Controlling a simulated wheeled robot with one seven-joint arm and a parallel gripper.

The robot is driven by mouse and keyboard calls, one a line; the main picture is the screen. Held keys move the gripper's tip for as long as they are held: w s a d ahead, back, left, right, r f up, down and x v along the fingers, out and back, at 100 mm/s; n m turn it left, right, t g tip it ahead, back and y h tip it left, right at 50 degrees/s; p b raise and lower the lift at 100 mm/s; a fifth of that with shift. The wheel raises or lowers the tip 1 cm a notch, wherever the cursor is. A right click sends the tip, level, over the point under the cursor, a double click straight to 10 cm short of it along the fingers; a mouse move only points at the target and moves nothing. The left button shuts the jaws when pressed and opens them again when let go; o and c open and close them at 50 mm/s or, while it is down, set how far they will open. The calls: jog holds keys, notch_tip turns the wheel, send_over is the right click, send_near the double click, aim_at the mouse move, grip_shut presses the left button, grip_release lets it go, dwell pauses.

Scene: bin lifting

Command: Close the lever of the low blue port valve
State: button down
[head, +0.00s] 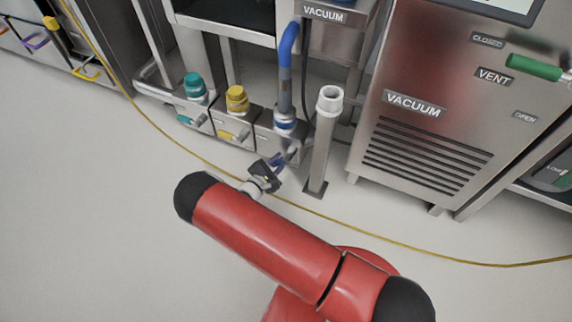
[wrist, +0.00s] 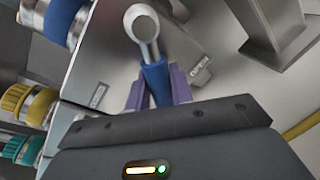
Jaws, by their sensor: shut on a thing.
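The low blue port valve is on a steel box (head: 268,132) with a blue collar and a hose on top. Its lever (wrist: 155,78) has a metal pivot end and a blue grip. In the wrist view the lever's blue grip runs down between my gripper's (wrist: 158,92) two purple-grey fingers, which are shut on it. In the head view my gripper (head: 279,160) is at the front of the blue port box, and it partly hides the lever. Small labels flank the lever on the box face; one seems to read OPEN.
Yellow (head: 237,100) and teal (head: 195,88) port valves stand to the left. A white-topped steel post (head: 321,140) stands close to the right of my gripper. A large VACUUM cabinet (head: 440,110) is farther right. A yellow cable (head: 400,245) crosses the open floor.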

jog(key=m, duration=0.1)
jog(key=a+r+m+y+p, duration=0.1)
jog(key=m, duration=0.1)
jog(key=r+m, duration=0.1)
jog(key=shift+w+a+r+m+y+p, duration=0.25)
jog(key=shift+a+m+y+p, duration=0.05)
jog(key=shift+p, duration=0.05)
jog(key=shift+w+a+r+m+y+p, duration=0.1)
jog(key=shift+r+m+y+p, duration=0.3)
jog(key=shift+m, duration=0.55)
jog(key=shift+a+r+m+y+p, duration=0.1)
jog(key=shift+r+m+p, duration=0.2)
jog(key=shift+r+m, duration=0.5)
jog(key=shift+f+m, duration=0.15)
jog(key=shift+m, duration=0.1)
jog(key=c, duration=1.3)
grip_release()
jog(key=v, duration=0.8)
jog(key=shift+f+p, duration=0.1)
jog(key=shift+p, duration=0.25)
